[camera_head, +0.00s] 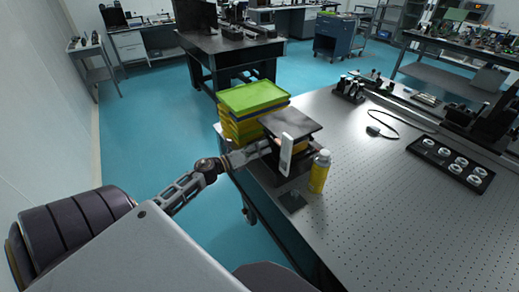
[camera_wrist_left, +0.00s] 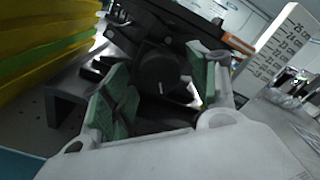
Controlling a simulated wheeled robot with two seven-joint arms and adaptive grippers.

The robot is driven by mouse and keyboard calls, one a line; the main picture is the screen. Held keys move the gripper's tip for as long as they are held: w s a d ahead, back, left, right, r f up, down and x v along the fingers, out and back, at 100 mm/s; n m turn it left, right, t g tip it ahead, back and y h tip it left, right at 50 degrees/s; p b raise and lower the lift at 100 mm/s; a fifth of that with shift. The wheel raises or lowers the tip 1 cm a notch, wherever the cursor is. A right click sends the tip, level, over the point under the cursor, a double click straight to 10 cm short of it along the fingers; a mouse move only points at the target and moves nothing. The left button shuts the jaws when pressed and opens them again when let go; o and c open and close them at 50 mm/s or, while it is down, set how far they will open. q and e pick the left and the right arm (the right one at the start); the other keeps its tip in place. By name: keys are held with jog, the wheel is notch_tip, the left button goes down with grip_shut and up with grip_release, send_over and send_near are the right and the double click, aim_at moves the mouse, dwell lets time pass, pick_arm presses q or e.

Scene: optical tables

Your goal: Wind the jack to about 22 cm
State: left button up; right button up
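The jack (camera_head: 292,122) stands near the left edge of the perforated table, its dark top plate raised. A white scale (camera_head: 286,155) stands upright in front of it; in the left wrist view the scale (camera_wrist_left: 280,48) shows centimetre marks up to 25. An orange strip (camera_wrist_left: 237,43) on the jack points toward the scale; I cannot read its exact height. The jack's round black knob (camera_wrist_left: 162,72) lies between the green-padded fingers of my left gripper (camera_wrist_left: 160,84). These fingers look open, with a gap beside the knob. My right gripper is out of view.
A yellow bottle (camera_head: 319,173) stands just right of the scale. A black tray of rings (camera_head: 452,163) lies farther right.

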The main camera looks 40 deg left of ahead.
pick_arm(q)
jog(key=v, duration=1.2)
dwell(0.7)
jog(key=shift+r, duration=0.1)
dwell(0.6)
